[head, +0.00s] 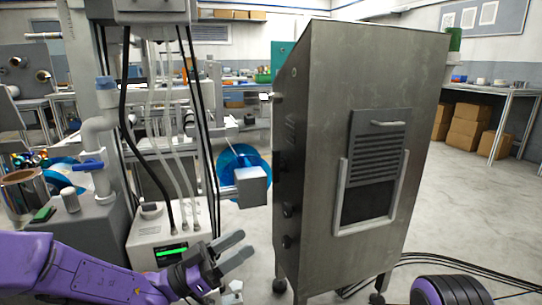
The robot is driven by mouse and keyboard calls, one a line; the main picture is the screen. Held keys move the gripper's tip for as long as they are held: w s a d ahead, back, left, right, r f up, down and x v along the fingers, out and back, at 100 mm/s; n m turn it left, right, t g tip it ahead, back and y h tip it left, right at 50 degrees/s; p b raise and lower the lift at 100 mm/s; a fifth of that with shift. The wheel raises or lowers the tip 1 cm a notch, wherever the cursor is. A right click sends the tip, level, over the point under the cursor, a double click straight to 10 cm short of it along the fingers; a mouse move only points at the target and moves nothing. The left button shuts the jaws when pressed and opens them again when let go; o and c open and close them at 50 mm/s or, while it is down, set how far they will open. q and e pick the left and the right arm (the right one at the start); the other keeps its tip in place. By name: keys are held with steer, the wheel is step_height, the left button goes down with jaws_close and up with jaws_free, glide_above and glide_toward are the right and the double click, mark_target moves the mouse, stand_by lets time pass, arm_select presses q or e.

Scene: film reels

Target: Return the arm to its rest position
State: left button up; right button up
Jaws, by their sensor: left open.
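My left arm (75,270), purple with a dark wrist, comes in from the lower left and reaches toward the bottom middle. My left gripper (246,244) is at its end, with two grey fingers apart and nothing between them. It is in front of the white box with a green display (172,250) and to the left of the tall metal cabinet's foot. My right gripper is not in view.
The tall metal cabinet (330,100) on casters stands close at centre right. A blue reel (240,165) is on the machine with tubes and pipes at left. Black cables (440,257) lie on the floor at right. Open floor (480,200) lies beyond, before stacked cardboard boxes (468,125).

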arm_select(q)
steer(key=w+a+f+n+t+y, duration=0.1)
steer(key=a+f+n+t+y, duration=0.2)
steer(key=f+n+y, duration=0.25)
steer(key=w+a+f+n+t+y, duration=0.2)
steer(key=a+f+n+t+y, duration=0.1)
steer(key=f+n+y, duration=0.25)
steer(key=s+a+f+n+g+y, duration=0.2)
steer(key=s+a+f+n+y, duration=0.15)
steer(key=f, duration=0.55)
steer(key=s+a+f+n+g+y, duration=0.1)
steer(key=s+a+f+n+y, duration=0.3)
steer(key=f, duration=0.5)
steer(key=s+a+f+g+y, duration=0.2)
steer(key=s+a+f+g, duration=0.15)
steer(key=s, duration=0.55)
steer(key=s+a+f+g+y, duration=0.1)
steer(key=s+a+f+g, duration=0.15)
steer(key=s+f, duration=0.45)
steer(key=s+a+f+g+y, duration=0.2)
steer(key=s+a+g, duration=0.1)
steer(key=s, duration=0.7)
step_height(320, 180, up, 33)
steer(key=p, duration=3.3)
steer(key=shift+s+a+f+n, duration=0.2)
steer(key=shift+s+n, duration=0.1)
steer(key=shift+n, duration=0.05)
